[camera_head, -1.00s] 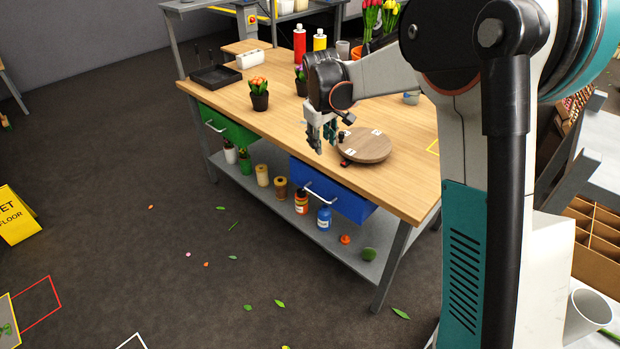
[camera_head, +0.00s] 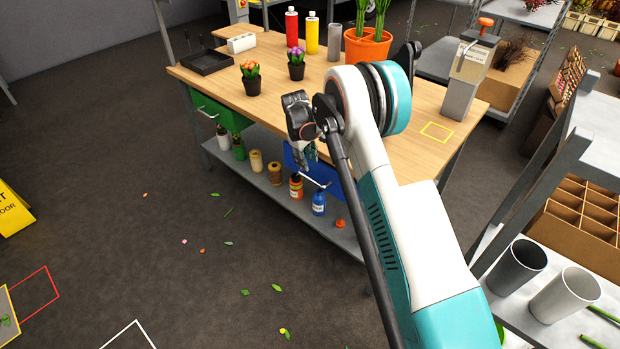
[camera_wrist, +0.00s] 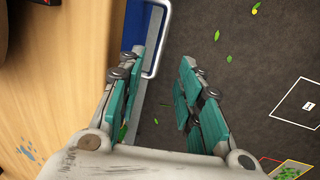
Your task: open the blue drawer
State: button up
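The blue drawer (camera_head: 296,157) is under the front edge of the wooden worktable (camera_head: 221,90), and my arm hides much of it in the head view. Its front (camera_wrist: 134,28) shows as a blue strip beside the table edge in the wrist view. Its pale bar handle (camera_wrist: 164,40) stands out from that front. My gripper (camera_head: 306,158) is in front of the drawer, pointing down. In the wrist view my gripper (camera_wrist: 160,62) is open, and the handle shows between its two fingers. I cannot tell whether they touch it.
A green drawer (camera_head: 218,112) is farther left under the tabletop. The lower shelf (camera_head: 262,184) holds several pots and bottles, including an orange bottle (camera_head: 296,186) and a blue bottle (camera_head: 319,202) below my gripper. The floor in front of the table is mostly clear, with scattered leaves.

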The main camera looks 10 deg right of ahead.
aim_at(310, 178)
jog(key=f+b, duration=0.1)
jog(key=f, duration=0.2)
jog(key=d+f+b, duration=0.1)
jog(key=f, duration=0.2)
jog(key=w+f+b, duration=0.1)
jog(key=f, duration=0.3)
jog(key=shift+w+d+f, duration=0.1)
jog(key=shift+d, duration=0.2)
grip_shut()
